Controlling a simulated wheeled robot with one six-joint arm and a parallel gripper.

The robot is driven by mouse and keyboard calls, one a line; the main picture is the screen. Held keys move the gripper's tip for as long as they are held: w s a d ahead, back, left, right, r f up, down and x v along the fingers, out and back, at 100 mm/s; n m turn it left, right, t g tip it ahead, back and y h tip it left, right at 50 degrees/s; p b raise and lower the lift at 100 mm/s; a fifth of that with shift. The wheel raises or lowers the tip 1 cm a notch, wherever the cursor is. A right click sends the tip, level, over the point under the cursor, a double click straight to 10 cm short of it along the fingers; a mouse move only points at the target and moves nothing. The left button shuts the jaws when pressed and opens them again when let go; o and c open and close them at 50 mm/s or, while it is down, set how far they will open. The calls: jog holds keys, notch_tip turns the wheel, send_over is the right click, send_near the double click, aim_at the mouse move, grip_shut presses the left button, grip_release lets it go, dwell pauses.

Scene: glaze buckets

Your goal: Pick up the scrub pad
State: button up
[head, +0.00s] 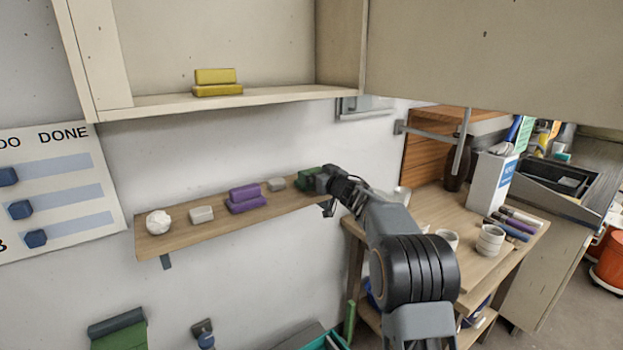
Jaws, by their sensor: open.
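A green block-shaped thing (308,177), which looks like the scrub pad, lies at the right part of the wooden wall shelf (180,240). My gripper (322,184) is at its right side, at the shelf's right end, and covers part of it. The gripper is open. Its fingertips are small and partly hidden by my wrist, so I cannot tell whether they touch the green thing or stand around it.
A cabinet shelf (150,106) with yellow blocks (217,82) hangs above. A worktable (440,215) with cups stands right.

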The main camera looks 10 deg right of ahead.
aim_at(312, 170)
jog(key=shift+p+x, duration=0.35)
jog(key=shift+x, duration=1.2)
jog(key=c, duration=0.6)
